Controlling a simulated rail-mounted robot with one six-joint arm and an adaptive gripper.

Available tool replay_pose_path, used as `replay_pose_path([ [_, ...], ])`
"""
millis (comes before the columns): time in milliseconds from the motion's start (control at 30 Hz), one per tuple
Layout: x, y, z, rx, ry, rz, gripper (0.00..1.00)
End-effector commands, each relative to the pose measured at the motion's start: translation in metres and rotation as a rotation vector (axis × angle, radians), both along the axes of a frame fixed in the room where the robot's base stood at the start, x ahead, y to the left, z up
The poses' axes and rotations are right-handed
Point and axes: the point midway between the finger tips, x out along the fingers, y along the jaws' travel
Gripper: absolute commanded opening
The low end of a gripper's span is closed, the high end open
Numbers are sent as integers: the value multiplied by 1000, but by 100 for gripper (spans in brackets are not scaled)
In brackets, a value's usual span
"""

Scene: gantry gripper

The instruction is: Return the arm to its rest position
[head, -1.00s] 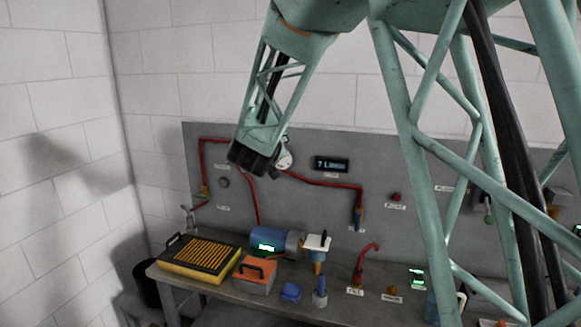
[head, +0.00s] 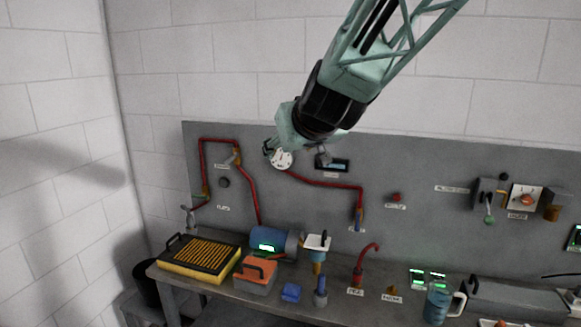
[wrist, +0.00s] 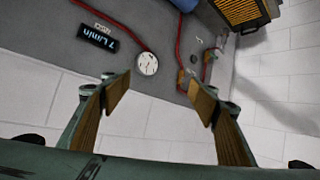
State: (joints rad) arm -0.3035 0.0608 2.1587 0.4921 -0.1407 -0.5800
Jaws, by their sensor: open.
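My green-grey gripper (head: 296,150) is at the end of my arm, high in the head view, in front of the grey wall panel (head: 420,215). In the wrist view my gripper (wrist: 156,92) shows two wood-coloured finger pads spread wide, with nothing between them. Beyond the fingers are a round white gauge (wrist: 147,63) and a dark display (wrist: 98,38) reading about 7 L/min. In the head view the gauge (head: 281,159) and the display (head: 333,165) lie just below the gripper and are partly covered by it.
Red pipes (head: 325,184) run along the panel. The upper wall is bare.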

Motion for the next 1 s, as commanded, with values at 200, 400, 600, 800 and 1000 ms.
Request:
replay_pose_path([
  [200,-47,-22,2,20,70,5,55],
  [400,-92,-42,-1,34,140,2,55],
  [600,-139,-62,-7,42,211,-7,55],
  [800,-188,-84,-14,46,283,-26,55],
  [1000,-239,-105,-24,45,357,-53,55],
])
